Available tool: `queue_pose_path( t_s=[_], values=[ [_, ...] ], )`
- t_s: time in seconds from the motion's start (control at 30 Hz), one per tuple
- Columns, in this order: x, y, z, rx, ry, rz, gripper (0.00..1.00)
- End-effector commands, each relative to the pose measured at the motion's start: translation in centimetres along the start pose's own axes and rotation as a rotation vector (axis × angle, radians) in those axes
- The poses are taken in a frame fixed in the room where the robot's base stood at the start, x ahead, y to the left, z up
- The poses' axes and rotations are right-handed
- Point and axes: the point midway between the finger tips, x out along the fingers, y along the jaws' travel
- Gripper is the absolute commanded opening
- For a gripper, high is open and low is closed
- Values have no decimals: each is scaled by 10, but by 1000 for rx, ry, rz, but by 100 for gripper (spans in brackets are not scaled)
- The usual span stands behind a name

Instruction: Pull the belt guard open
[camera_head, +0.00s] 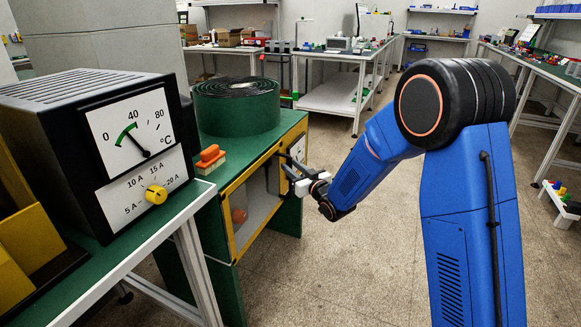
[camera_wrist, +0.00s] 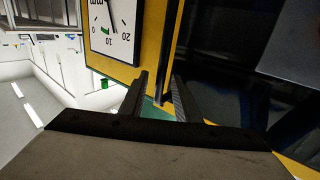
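The belt guard (camera_head: 232,222) is a yellow-framed panel with a clear window on the front of a green cabinet. A reddish round thing shows behind the window. My gripper (camera_head: 284,160) is at the right end of the guard, by its upper part, beside a white dial. In the wrist view my gripper (camera_wrist: 161,84) has its two dark fingers apart. The dark guard opening lies to the right of the strip. Whether the fingers touch the strip cannot be told.
The white dial (camera_wrist: 112,28) on a yellow panel is close to the left finger. A green belt roll (camera_head: 236,106) and an orange-handled brush (camera_head: 210,159) sit on the cabinet. A black meter box (camera_head: 100,140) stands at left. The floor (camera_head: 345,265) before the guard is clear.

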Motion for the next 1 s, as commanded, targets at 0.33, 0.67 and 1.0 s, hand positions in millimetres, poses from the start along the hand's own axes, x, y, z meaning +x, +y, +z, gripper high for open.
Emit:
queue_pose_path(
  t_s=[0.33, 0.67, 1.0],
  values=[
    [14, 0, 0, 0, 1, 1, 30],
    [14, 0, 0, 0, 0, 0, 0],
    [14, -9, 0, -1, 0, 5, 0]
  ],
)
